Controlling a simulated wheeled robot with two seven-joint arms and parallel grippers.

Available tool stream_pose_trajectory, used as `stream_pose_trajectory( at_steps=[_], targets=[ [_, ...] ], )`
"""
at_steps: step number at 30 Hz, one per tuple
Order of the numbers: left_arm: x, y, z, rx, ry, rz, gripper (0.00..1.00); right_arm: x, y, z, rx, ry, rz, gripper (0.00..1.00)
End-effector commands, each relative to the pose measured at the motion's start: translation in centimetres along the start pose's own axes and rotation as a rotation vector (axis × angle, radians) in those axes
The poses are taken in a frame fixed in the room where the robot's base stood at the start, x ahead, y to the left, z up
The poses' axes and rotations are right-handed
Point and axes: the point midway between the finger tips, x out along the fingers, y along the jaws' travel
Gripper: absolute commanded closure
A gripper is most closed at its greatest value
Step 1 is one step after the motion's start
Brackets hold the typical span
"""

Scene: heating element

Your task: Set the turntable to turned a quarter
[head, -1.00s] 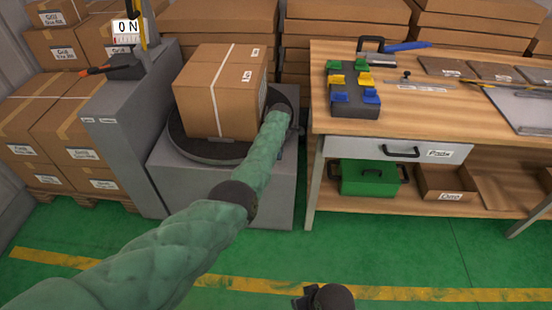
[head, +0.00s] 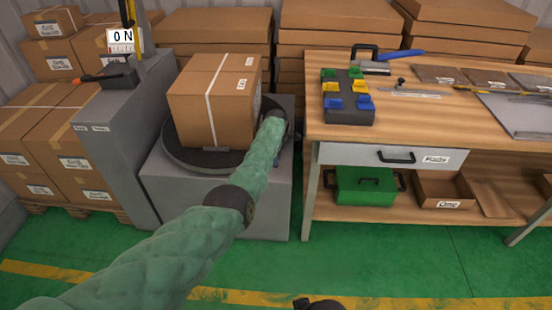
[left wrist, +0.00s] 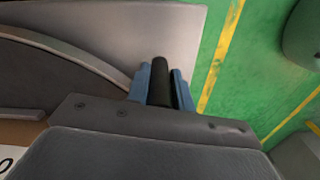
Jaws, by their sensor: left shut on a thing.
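The turntable (head: 178,154) is a dark round disc on a grey pedestal (head: 172,190). A taped cardboard box (head: 205,118) stands on it. My left arm reaches over to the disc's right side; in the head view the arm hides the fingers there. In the left wrist view, my left gripper (left wrist: 161,90) has its blue fingers shut around an upright black handle (left wrist: 159,75). Part of the disc (left wrist: 60,70) shows left of the handle. A dark piece at the bottom edge of the head view may be part of my right arm; its fingers cannot be made out.
A grey cabinet (head: 125,150) with an ON sign stands close left of the pedestal. A wooden workbench (head: 440,130) with a drawer and a green toolbox (head: 368,190) stands to the right. Stacked boxes line the back. The green floor (head: 370,250) in front is clear.

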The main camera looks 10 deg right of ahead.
Motion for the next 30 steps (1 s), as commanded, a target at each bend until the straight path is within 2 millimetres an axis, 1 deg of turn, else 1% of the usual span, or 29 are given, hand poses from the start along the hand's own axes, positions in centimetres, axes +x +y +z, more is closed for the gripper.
stream_pose_trajectory(
  at_steps=[1, 2, 4, 5, 12, 16, 27, 30],
  targets=[
    [-1.1, 0.8, -0.8, -0.004, 0.010, 0.023, 1.00, 0.0, 0.0, 0.0, 0.000, 0.000, 0.000, 0.64],
    [-1.1, 0.8, -0.8, -0.003, 0.009, 0.023, 0.71, 0.0, 0.0, 0.0, 0.000, 0.000, 0.000, 0.64],
    [-1.0, 0.7, -0.7, -0.003, 0.008, 0.021, 0.58, 0.0, 0.0, 0.1, 0.000, -0.002, 0.000, 0.64],
    [-0.9, 0.7, -0.6, -0.002, 0.007, 0.019, 0.56, 0.0, 0.0, 0.1, 0.000, -0.002, 0.000, 0.64],
    [-0.6, 0.4, -0.2, -0.001, 0.003, 0.012, 0.56, 0.0, 0.1, -0.1, 0.000, 0.001, 0.002, 0.64],
    [-1.2, 0.4, -0.2, -0.001, 0.002, 0.011, 0.56, -0.1, 0.1, -0.1, 0.000, -0.001, 0.004, 0.64],
    [-6.4, 0.5, -0.4, -0.002, 0.004, 0.014, 0.56, -0.7, 0.8, 0.0, 0.004, -0.018, 0.019, 0.64],
    [-7.5, 0.6, -0.5, -0.002, 0.004, 0.014, 0.56, -0.6, 0.8, 0.0, 0.004, -0.016, 0.017, 0.64]
  ],
)
